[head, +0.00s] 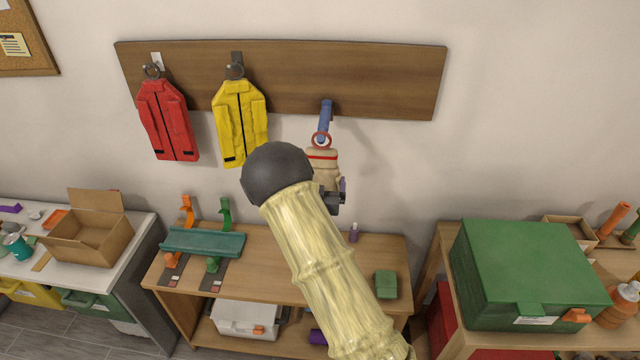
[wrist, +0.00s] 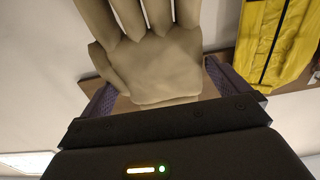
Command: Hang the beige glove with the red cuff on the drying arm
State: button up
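The beige glove (head: 323,165) with a red band at its cuff hangs fingers down below the blue drying arm (head: 326,115) on the wooden board. My gripper (head: 335,192) is at the glove's lower part, partly hidden by my arm. In the wrist view the glove's palm (wrist: 165,70) lies between the wide-set purple fingers of my gripper (wrist: 160,92). Narrow gaps show at its sides, so the gripper looks open.
A red vest (head: 168,120) and a yellow vest (head: 240,120) hang left on the board (head: 385,80). Below stands a wooden bench (head: 270,255) with a teal tray (head: 203,243) and a green block (head: 386,284). A green case (head: 525,270) sits to the right. The wall right of the glove is clear.

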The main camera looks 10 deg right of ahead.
jog(key=b+v, duration=0.2)
jog(key=v, duration=1.5)
jog(key=shift+s+b, duration=0.2)
jog(key=shift+b, duration=0.2)
